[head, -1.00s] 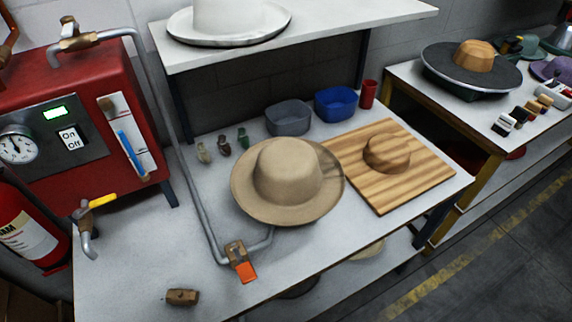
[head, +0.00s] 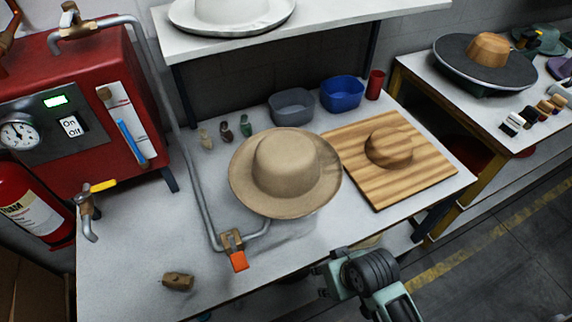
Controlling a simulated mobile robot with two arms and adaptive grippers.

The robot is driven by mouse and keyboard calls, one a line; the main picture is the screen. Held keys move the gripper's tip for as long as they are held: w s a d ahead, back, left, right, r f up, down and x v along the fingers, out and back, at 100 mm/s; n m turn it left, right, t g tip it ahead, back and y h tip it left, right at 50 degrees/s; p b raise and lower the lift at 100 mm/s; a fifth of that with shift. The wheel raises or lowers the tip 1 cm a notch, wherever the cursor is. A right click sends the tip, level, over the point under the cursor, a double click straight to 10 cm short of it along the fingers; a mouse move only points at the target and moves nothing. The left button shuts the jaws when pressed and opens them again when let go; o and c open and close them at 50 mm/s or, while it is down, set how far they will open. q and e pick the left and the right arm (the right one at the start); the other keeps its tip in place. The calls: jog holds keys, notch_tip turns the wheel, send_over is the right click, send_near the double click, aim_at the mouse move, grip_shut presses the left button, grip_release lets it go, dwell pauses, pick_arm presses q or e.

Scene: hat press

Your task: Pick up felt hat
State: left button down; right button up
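The tan felt hat (head: 286,165) rests crown up at the middle of the grey worktable, its wide brim overlapping the left edge of the wooden board in the head view. My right gripper (head: 326,275) is at the table's front edge, below and to the right of the hat in the picture. It is apart from the hat. Its fingers are small and partly hidden by its own body, so I cannot tell how far they are open. My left gripper is not in view.
A striped wooden board with a round hat block (head: 389,148) stands right of the hat. A bent pipe with an orange-handled valve (head: 238,260) is in front. Grey (head: 292,107) and blue bins (head: 341,93) stand behind. A red boiler (head: 90,100) is left. A shelf (head: 330,27) overhangs the back.

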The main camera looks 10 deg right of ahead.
jog(key=w+a+r, duration=0.1)
jog(key=a+r, duration=0.1)
jog(key=a, duration=0.1)
jog(key=w+a+r+n+y, duration=0.1)
jog(key=w+a+r, duration=0.1)
jog(key=a+r, duration=0.1)
jog(key=w+a+r+n+y, duration=0.1)
jog(key=a+r, duration=0.2)
jog(key=shift+w+a+r, duration=0.1)
jog(key=shift+w, duration=0.1)
jog(key=w+a+r+n+g, duration=0.4)
jog(key=a+r, duration=0.3)
jog(key=a, duration=0.5)
notch_tip(320, 180, up, 6)
jog(key=n+h, duration=0.1)
jog(key=h, duration=0.3)
send_over(251, 205)
jog(key=shift+w+d+f+t+p, duration=0.15)
jog(key=shift+w+f+t+p, duration=0.1)
jog(key=shift+f+t+p, duration=0.15)
jog(key=f, duration=0.1)
jog(key=f+p, duration=0.1)
jog(key=f, duration=0.1)
jog(key=f+p, duration=0.1)
jog(key=f, duration=0.1)
jog(key=shift+s+f, duration=0.2)
jog(key=shift+s, duration=0.05)
jog(key=shift+f, duration=0.55)
jog(key=shift+a, duration=0.2)
grip_shut()
